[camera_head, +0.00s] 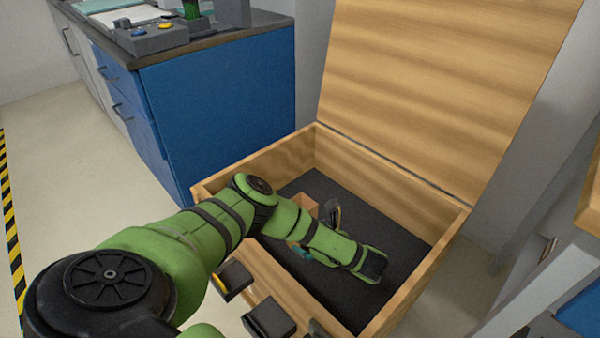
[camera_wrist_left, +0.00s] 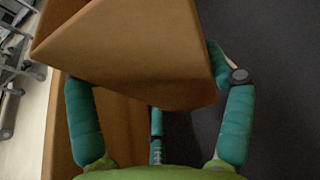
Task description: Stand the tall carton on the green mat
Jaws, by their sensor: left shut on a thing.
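The tall carton (camera_wrist_left: 130,45) is plain brown and fills the upper middle of the left wrist view, tilted in the picture. A small part of the carton (camera_head: 306,207) shows in the head view, inside the open wooden chest. My left gripper (camera_wrist_left: 150,72) has its teal fingers on either side of the carton and is shut on it. In the head view the left gripper (camera_head: 312,228) is low in the chest, mostly hidden behind my green forearm. I cannot tell whether the carton touches the chest floor. I see no green mat in either view. My right gripper is not in view.
The wooden chest (camera_head: 428,268) has walls all round, a dark floor, and a raised lid (camera_head: 440,80) behind. Dark blocks (camera_head: 268,318) sit along its near side. A blue cabinet (camera_head: 220,100) stands close at left, with a grey button box (camera_head: 150,36) on top.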

